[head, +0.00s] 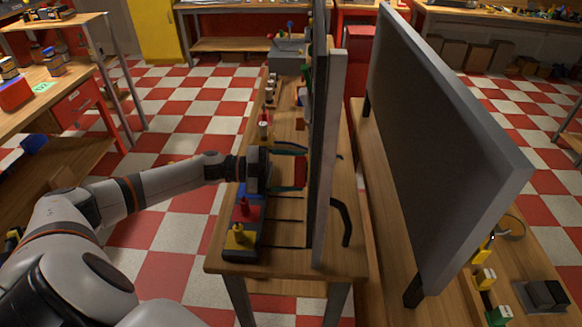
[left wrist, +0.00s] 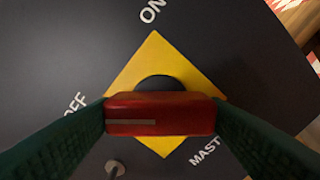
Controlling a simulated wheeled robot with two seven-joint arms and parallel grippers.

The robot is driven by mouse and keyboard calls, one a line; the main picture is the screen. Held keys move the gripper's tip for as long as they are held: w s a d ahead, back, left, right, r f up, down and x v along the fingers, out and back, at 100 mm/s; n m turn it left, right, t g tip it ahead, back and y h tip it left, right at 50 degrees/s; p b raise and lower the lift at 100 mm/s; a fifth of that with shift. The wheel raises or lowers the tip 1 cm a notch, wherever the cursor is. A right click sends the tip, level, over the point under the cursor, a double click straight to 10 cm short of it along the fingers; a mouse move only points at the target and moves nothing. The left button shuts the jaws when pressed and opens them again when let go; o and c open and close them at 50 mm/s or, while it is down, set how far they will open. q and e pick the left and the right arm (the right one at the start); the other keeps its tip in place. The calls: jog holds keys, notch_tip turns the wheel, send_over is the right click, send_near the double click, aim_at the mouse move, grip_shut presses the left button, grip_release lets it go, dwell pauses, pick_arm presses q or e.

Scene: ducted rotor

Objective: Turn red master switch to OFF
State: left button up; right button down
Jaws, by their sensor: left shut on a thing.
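The red master switch handle (left wrist: 160,113) lies across the middle of the left wrist view, level in the picture. It sits over a black hub on a yellow diamond plate (left wrist: 155,55). A pale line marks the left half of its face. White "ON" (left wrist: 152,11) is at the top, "OFF" (left wrist: 76,102) is at the left, and part of "MASTER" (left wrist: 205,151) is at lower right. My left gripper (left wrist: 160,118) is shut on the handle, one dark green finger at each end. In the head view the handle (head: 301,172) shows beside the panel. My right gripper is not in view.
The upright panel (head: 331,160) stands nearly edge-on on a wooden bench (head: 290,262). A large grey board (head: 440,130) stands at the right.

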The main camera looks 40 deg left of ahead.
pick_arm(q)
jog(key=shift+o, duration=0.2)
jog(key=shift+n, duration=0.6)
jog(key=o, duration=1)
jog(key=shift+c, duration=0.2)
jog(key=b+v, duration=0.3)
jog(key=v, duration=0.9)
jog(key=shift+a, duration=0.15)
